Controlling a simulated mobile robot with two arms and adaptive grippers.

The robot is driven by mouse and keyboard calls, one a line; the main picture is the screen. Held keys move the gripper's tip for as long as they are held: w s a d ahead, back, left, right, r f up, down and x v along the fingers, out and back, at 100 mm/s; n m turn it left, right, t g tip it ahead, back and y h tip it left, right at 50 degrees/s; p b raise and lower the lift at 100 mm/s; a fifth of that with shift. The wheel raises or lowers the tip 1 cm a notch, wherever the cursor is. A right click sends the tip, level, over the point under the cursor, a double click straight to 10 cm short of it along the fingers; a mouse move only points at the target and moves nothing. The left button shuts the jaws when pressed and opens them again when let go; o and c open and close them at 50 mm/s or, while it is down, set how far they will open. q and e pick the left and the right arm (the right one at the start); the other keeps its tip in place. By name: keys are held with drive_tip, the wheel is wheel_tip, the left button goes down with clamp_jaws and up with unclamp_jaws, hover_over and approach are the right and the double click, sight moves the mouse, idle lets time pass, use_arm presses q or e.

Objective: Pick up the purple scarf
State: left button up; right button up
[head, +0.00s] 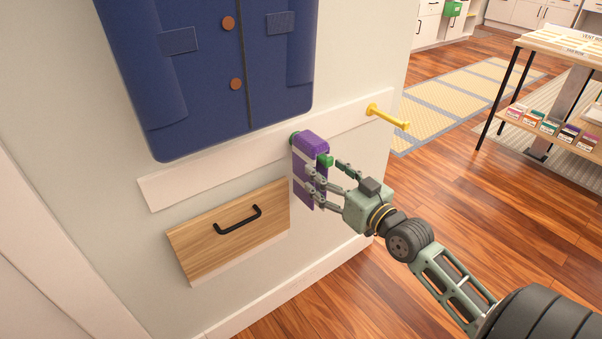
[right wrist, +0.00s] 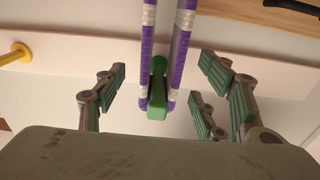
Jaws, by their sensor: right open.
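The purple scarf (head: 310,146), with pale bands, hangs folded over a green peg (head: 326,160) on the white wall rail. In the right wrist view the scarf (right wrist: 147,62) shows edge-on as two strips, with the green peg (right wrist: 157,92) between them. My right gripper (head: 323,173) is open at the scarf, just below the peg end. In its wrist view its fingers (right wrist: 163,88) stand on both sides of the scarf, with gaps between them and the cloth. My left gripper is not in view.
A yellow peg (head: 389,117) sticks out of the rail (head: 220,168) to the right. A blue coat (head: 215,75) hangs above, and a wooden drawer front (head: 205,243) with a black handle lies below left. A shelf table (head: 565,45) stands at the far right; open floor lies between.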

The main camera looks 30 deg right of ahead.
sight(311, 157)
drive_tip(key=shift+w, duration=0.95)
drive_tip(key=w, duration=0.3)
drive_tip(key=w+r, duration=0.1)
drive_tip(key=shift+w+a, duration=0.25)
drive_tip(key=shift+a, duration=0.05)
drive_tip(key=shift+w, duration=0.3)
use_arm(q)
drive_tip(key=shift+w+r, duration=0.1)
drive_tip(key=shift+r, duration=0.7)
use_arm(e)
drive_tip(key=c, duration=1.3)
